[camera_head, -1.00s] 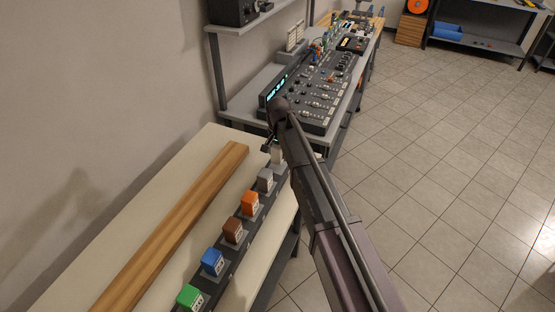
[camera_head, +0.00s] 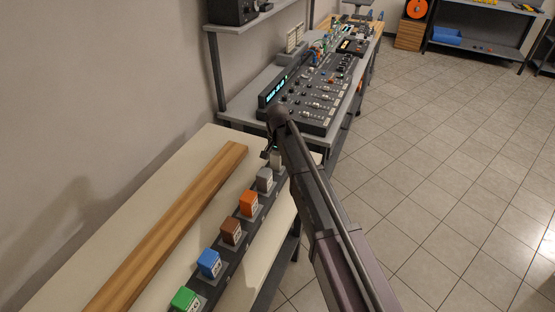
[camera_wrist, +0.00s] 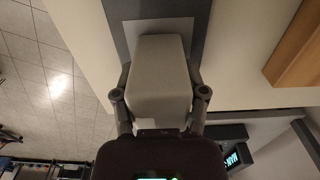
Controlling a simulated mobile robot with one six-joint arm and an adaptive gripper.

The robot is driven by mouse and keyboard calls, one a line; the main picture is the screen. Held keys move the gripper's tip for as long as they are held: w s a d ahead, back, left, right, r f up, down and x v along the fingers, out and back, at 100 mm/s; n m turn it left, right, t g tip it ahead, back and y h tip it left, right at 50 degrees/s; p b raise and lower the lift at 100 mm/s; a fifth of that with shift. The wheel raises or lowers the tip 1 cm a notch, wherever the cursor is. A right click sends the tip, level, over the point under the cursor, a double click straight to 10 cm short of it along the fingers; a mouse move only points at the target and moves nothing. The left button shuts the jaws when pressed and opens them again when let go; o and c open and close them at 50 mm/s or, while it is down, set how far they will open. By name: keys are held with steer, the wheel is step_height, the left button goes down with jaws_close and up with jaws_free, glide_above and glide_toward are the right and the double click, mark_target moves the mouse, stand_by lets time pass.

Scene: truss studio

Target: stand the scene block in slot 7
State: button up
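A pale grey block (camera_wrist: 158,75) fills the middle of the wrist view, over a dark strip with a lighter grey plate (camera_wrist: 119,38). My gripper (camera_wrist: 159,82) has one finger against each side of the block and looks shut on it. In the head view my gripper (camera_head: 271,151) is at the far end of the dark slotted strip (camera_head: 237,257), and the pale block (camera_head: 276,160) shows partly below it. Whether the block's base touches the strip is hidden. No slot number or label on this block is readable.
Grey (camera_head: 264,179), orange (camera_head: 248,203), brown (camera_head: 231,232), blue (camera_head: 209,262) and green (camera_head: 184,299) blocks stand along the strip. A wooden bar (camera_head: 170,235) lies left of it on the pale table. A mixing console (camera_head: 310,100) stands beyond. The floor at right is clear.

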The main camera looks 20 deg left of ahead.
steer(key=o, duration=0.5)
steer(key=shift+c, duration=0.2)
steer(key=shift+r, duration=0.1)
step_height(320, 180, up, 12)
steer(key=p, duration=1.2)
stand_by(0.8)
steer(key=s+d, duration=0.2)
steer(key=d, duration=0.9)
steer(key=s+d, duration=0.2)
steer(key=d, duration=1)
steer(key=s+d, duration=0.6)
steer(key=d, duration=0.4)
steer(key=s+d, duration=0.6)
steer(key=d, duration=0.4)
steer(key=shift+s+d+n, duration=0.15)
steer(key=shift+s+n, duration=0.25)
